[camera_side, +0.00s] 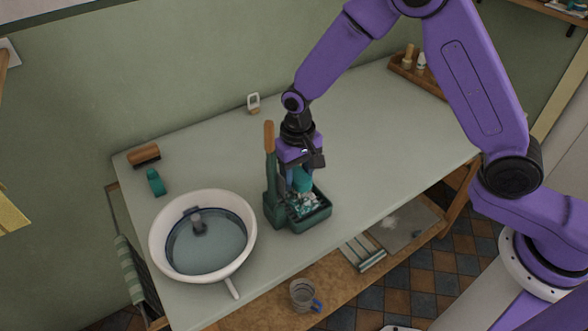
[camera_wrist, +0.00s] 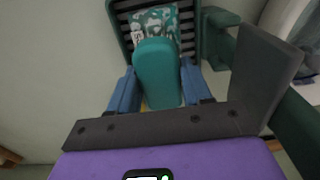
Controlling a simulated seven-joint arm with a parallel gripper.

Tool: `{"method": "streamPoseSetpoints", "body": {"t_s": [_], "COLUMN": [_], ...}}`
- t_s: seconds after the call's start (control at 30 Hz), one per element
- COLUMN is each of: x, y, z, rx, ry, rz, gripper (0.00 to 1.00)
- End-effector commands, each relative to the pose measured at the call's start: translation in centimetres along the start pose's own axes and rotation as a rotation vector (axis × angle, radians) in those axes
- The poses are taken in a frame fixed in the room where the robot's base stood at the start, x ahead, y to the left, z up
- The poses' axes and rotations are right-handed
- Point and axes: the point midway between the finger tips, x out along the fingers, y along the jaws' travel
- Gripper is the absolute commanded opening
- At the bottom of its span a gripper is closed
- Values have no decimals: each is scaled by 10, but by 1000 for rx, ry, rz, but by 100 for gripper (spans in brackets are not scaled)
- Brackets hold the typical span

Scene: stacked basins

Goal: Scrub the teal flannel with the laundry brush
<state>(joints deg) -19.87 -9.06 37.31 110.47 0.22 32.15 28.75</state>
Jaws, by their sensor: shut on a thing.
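My gripper (camera_side: 296,176) points down over a dark green tray (camera_side: 312,222) and is shut on a teal, round-ended block, which I take for the laundry brush (camera_side: 304,181). In the wrist view the brush (camera_wrist: 158,75) sits between my blue fingers (camera_wrist: 155,88), with a little yellow showing beside it. A teal-and-white patterned cloth with a pale tag, apparently the teal flannel (camera_wrist: 153,20), lies in the ridged tray (camera_wrist: 121,20); it also shows in the side view (camera_side: 303,207). The brush covers part of the flannel. I cannot tell whether they touch.
A tall green upright with a wooden top (camera_side: 269,138) stands at the tray's left. A white basin of water (camera_side: 161,224) stands further left. A teal item (camera_side: 155,182) and brown roll (camera_side: 144,155) lie behind it.

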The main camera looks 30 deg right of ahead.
Motion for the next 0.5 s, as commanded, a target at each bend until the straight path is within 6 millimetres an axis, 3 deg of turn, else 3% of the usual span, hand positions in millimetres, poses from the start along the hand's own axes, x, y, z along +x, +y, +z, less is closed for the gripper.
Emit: {"method": "streamPoseSetpoints", "body": {"t_s": [0.5], "x": [2], "y": [0], "z": [27], "rx": [-1], "ry": [0], "rz": [0], "gripper": [15]}}
